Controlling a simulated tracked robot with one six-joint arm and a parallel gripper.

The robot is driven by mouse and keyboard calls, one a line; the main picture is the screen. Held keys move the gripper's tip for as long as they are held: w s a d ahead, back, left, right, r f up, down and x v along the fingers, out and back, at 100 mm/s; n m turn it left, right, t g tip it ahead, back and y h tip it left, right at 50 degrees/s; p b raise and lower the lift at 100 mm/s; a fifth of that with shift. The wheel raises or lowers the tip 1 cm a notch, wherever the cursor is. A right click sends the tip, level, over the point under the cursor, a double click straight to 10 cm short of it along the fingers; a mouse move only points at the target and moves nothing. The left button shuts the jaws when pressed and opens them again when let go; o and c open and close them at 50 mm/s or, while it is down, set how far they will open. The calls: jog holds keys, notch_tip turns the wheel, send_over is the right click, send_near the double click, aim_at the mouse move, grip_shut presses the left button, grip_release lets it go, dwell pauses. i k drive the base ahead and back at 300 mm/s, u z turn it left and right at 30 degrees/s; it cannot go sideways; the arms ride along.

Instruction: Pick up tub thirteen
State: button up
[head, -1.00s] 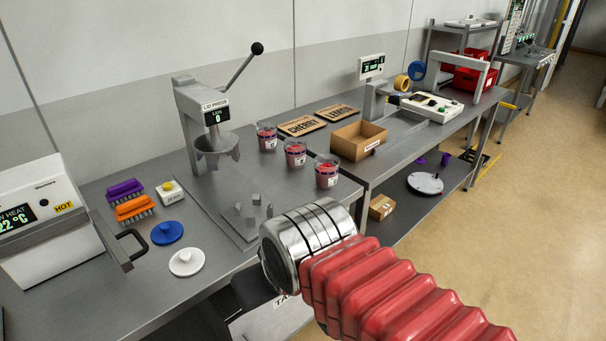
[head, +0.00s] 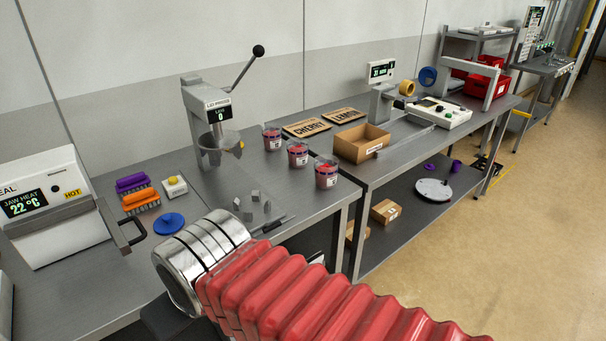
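Three clear tubs with red contents and white labels stand in a slanting row on the steel bench: a back tub (head: 272,138), a middle tub (head: 298,154) and a front tub (head: 326,173). The label numbers are too small to read, so I cannot tell which is tub thirteen. My red ribbed arm with its chrome collar crosses the lower middle, in front of and below the tubs, apart from them.
The lid press (head: 218,130) stands left of the tubs, with small grey blocks (head: 256,203) before it. A cardboard box (head: 361,144) and two flavour boards (head: 306,128) lie right and behind. The heat sealer (head: 45,205), brushes (head: 138,190) and a blue lid (head: 169,223) are at left.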

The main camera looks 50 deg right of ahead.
aim_at(326, 165)
jog(key=u, duration=1.7)
jog(key=k, duration=1.3)
jog(key=z, duration=1.8)
